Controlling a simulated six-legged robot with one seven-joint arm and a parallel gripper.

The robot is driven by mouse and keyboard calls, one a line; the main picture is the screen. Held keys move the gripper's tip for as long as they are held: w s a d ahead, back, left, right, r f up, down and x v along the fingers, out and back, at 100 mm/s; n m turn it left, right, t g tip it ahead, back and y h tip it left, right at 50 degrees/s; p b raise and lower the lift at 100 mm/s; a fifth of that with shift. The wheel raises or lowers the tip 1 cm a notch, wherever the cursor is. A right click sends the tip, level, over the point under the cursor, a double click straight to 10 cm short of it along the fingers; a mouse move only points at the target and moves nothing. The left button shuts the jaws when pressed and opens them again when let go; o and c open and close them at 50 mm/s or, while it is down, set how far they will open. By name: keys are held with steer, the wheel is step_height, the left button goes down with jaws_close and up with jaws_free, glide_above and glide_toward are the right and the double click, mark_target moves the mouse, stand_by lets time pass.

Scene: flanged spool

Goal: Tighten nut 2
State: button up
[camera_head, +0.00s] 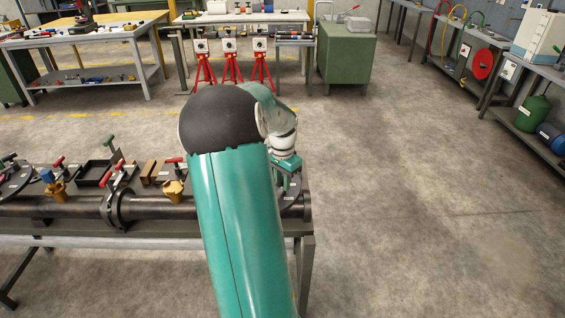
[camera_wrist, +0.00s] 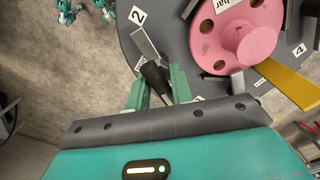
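In the wrist view a dark grey round flange (camera_wrist: 183,58) carries white number labels and a pink hub (camera_wrist: 253,42). Label 2 (camera_wrist: 137,16) is at its upper left and label 4 (camera_wrist: 299,49) at its right. Close to label 2 is a light grey metal bar (camera_wrist: 144,44) with a black cylindrical piece (camera_wrist: 155,76) below it. The nut itself cannot be made out. My gripper (camera_wrist: 158,80) has its teal fingers apart, one on each side of the black piece, with gaps visible. In the head view my gripper (camera_head: 287,178) is partly hidden, at the pipe's right end.
A yellow bar (camera_wrist: 289,83) reaches out from the hub in the wrist view. In the head view the pipe (camera_head: 160,208) with valves lies along a bench on the left. Open floor (camera_head: 430,220) is on the right. Red stands (camera_head: 231,68) and a green cabinet (camera_head: 345,58) are behind.

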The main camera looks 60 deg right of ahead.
mark_target(282, 178)
steer(key=m, duration=0.9)
steer(key=shift+m, duration=0.3)
steer(key=m, duration=0.8)
steer(key=shift+m, duration=0.4)
steer(key=n, duration=0.2)
steer(key=shift+n, duration=0.3)
step_height(282, 178, up, 7)
